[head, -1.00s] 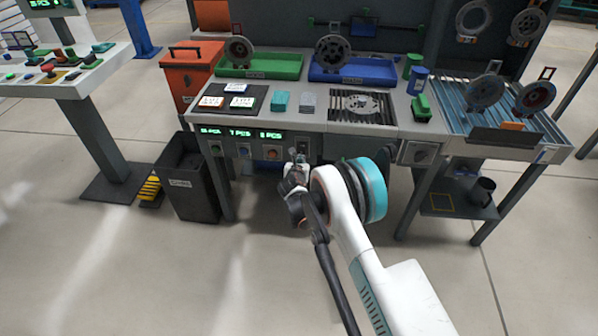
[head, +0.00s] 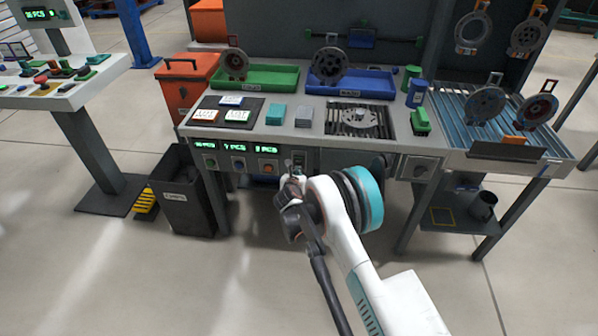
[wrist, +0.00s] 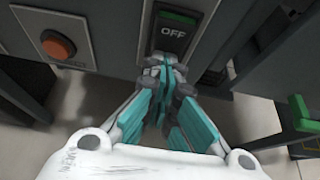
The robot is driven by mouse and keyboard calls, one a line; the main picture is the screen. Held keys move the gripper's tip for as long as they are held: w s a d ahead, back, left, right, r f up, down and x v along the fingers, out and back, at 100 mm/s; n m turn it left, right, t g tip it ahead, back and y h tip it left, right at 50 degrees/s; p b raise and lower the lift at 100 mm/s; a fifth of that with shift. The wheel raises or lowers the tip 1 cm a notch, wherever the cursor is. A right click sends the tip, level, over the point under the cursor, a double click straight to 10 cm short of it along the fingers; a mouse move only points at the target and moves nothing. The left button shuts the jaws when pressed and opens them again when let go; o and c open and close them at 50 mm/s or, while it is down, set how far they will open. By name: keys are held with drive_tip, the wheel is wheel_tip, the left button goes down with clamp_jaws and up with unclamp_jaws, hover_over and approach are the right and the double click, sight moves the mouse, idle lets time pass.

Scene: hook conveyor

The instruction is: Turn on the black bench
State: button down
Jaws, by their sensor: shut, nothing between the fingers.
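The black bench (head: 290,130) stands in front of me, with a grey top and a dark front panel. A switch panel (head: 299,158) sits on its front edge, right of the small green displays. In the wrist view, the switch panel shows a white "OFF" label (wrist: 173,39) with a dark green strip above it. My gripper (head: 291,180) is just below and in front of that panel. In the wrist view, my gripper (wrist: 165,68) is shut and empty, its tips just under the label. The fingers hide what lies directly below the label; I cannot tell whether they touch it.
An orange-red round button (wrist: 58,45) is left of the switch panel. On the bench are a green tray (head: 255,78), a blue tray (head: 350,84) and a grille (head: 358,118). A dark bin (head: 185,190) stands at left. The floor in front is clear.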

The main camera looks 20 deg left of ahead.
drive_tip(key=shift+r, duration=0.85)
drive_tip(key=shift+s, duration=0.1)
